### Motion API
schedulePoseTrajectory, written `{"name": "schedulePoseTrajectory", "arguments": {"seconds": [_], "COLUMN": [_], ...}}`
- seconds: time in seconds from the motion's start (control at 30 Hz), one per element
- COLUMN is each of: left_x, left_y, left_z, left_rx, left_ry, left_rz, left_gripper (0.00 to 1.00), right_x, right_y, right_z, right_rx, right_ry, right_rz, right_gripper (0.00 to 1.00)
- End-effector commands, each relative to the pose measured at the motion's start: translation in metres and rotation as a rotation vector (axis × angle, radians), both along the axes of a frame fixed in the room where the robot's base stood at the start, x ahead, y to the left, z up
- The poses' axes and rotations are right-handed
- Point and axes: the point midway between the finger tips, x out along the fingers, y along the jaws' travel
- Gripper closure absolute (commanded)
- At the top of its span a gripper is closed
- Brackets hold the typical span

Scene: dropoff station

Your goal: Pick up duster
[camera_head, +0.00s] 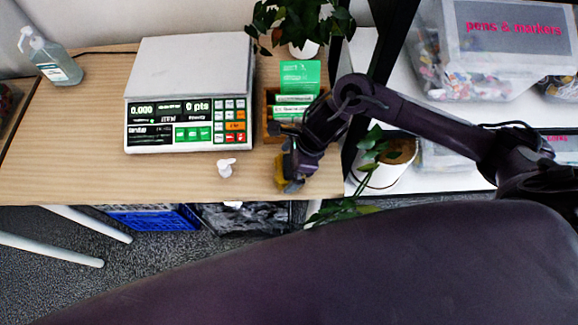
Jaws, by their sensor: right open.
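A small yellow object (280,181), which may be the duster, shows at the front edge of the wooden table (90,165), to the right of the scale. My right gripper (291,176) reaches down over it from the right and is open. The gripper covers much of the yellow object, so I cannot tell its full shape or whether the fingers touch it. My left gripper is not in view.
A scale (190,70) stands on the table, with a small white figure (226,167) in front. A box of green cards (299,78) and a plant (297,20) stand behind my gripper. A pump bottle (52,60) is at the far left. White shelves (455,115) stand on the right.

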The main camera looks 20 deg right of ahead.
Motion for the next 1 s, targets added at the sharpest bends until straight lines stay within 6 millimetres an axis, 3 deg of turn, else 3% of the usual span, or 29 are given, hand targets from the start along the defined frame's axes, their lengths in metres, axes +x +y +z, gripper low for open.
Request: {"name": "schedulePoseTrajectory", "arguments": {"seconds": [0.27,0.6,1.0], "left_x": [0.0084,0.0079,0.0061], "left_y": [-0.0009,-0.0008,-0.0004], "left_z": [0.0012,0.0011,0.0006], "left_rx": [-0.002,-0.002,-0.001], "left_ry": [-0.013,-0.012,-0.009], "left_rz": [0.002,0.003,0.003], "left_gripper": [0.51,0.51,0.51], "right_x": [0.0006,0.0008,0.0017], "right_y": [0.0009,0.0009,0.0014], "right_z": [-0.0033,-0.0029,0.0054], "right_rx": [-0.001,0.000,0.001], "right_ry": [0.000,-0.001,-0.004], "right_rz": [-0.001,-0.002,0.001], "right_gripper": [0.01,0.46,0.46]}}
